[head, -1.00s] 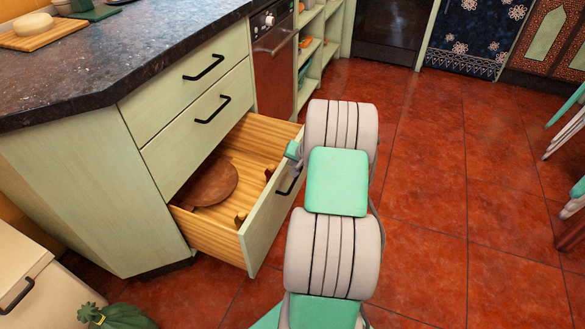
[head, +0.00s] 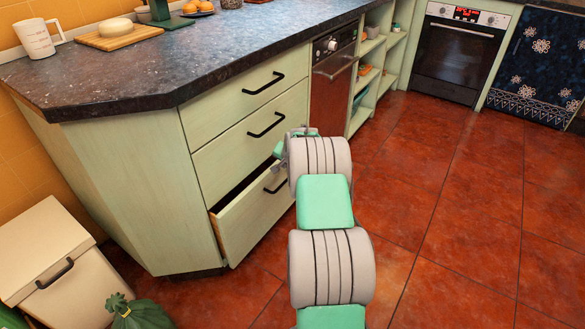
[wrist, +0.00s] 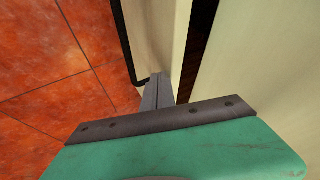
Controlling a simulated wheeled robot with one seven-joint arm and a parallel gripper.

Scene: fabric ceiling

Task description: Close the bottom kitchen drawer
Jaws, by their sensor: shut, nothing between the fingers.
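The bottom drawer (head: 247,222) is pale green with a black handle (head: 275,179). It stands a little way out of the cabinet, with a narrow dark gap along its top edge. My gripper (head: 276,168) is at the drawer front near the handle, partly hidden by my arm. In the wrist view my gripper (wrist: 154,84) is shut and empty, its fingers against or very close to the drawer front (wrist: 160,35) beside the handle (wrist: 124,45). I cannot tell whether they touch. The drawer's inside is hidden.
The two drawers above (head: 247,140) are shut. A cream bin (head: 60,265) and a green sack (head: 137,312) stand on the floor at the left. The dark countertop (head: 190,60) overhangs the cabinet. Red tiled floor (head: 450,220) is clear to the right.

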